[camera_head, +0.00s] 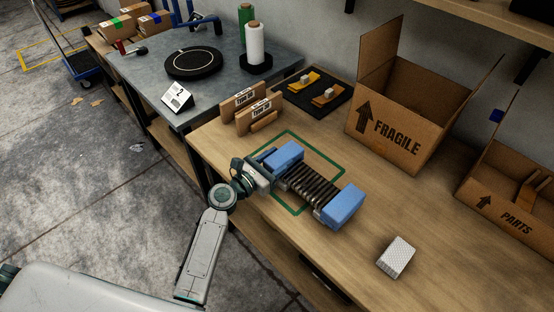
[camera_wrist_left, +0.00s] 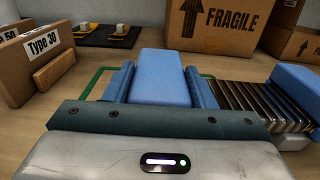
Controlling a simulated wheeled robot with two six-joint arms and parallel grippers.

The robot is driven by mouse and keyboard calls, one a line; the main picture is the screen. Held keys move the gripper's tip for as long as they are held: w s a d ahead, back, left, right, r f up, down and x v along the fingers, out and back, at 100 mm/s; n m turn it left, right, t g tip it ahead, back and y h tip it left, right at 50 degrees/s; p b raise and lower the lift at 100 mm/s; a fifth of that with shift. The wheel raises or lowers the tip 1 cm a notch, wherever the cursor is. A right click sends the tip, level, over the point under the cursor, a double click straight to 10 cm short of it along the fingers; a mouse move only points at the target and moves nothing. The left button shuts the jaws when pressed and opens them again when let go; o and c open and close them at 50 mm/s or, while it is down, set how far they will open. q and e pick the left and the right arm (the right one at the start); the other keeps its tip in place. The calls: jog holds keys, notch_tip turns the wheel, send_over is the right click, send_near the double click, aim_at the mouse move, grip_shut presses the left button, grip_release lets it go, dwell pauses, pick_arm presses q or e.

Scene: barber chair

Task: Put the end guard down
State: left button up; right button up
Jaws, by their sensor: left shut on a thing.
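A blue end guard (camera_head: 284,156) is between the fingers of my left gripper (camera_head: 272,167), which is shut on it. In the left wrist view the guard (camera_wrist_left: 161,77) shows between the two teal fingers. The guard is at the left end of a dark ribbed part (camera_head: 313,185) with metallic bars; I cannot tell whether they touch. A second blue guard (camera_head: 342,206) is at the ribbed part's right end. The ribbed part lies across a green outlined square (camera_head: 340,164) on the wooden bench (camera_head: 340,265). My right gripper is not in view.
Cardboard holders (camera_head: 254,106) stand behind the gripper. A black tray (camera_head: 309,92) with yellow pieces lies farther back. A FRAGILE box (camera_head: 392,130) and a PARTS box (camera_head: 496,206) stand right. A small patterned box (camera_head: 396,257) lies in front. Bench between is clear.

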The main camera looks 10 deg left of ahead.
pick_arm(q)
jog(key=o, duration=0.9)
jog(key=shift+o, duration=0.2)
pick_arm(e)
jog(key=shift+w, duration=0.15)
pick_arm(q)
jog(key=shift+r, duration=0.1)
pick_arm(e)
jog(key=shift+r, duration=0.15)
pick_arm(q)
jog(key=shift+v, duration=1.1)
jog(key=b+v, duration=0.1)
jog(key=v, duration=0.7)
jog(key=shift+s+a+b, duration=0.1)
jog(key=shift+s+b, duration=0.05)
jog(key=shift+b, duration=0.25)
jog(key=shift+s+a, duration=0.4)
jog(key=shift+s, duration=0.2)
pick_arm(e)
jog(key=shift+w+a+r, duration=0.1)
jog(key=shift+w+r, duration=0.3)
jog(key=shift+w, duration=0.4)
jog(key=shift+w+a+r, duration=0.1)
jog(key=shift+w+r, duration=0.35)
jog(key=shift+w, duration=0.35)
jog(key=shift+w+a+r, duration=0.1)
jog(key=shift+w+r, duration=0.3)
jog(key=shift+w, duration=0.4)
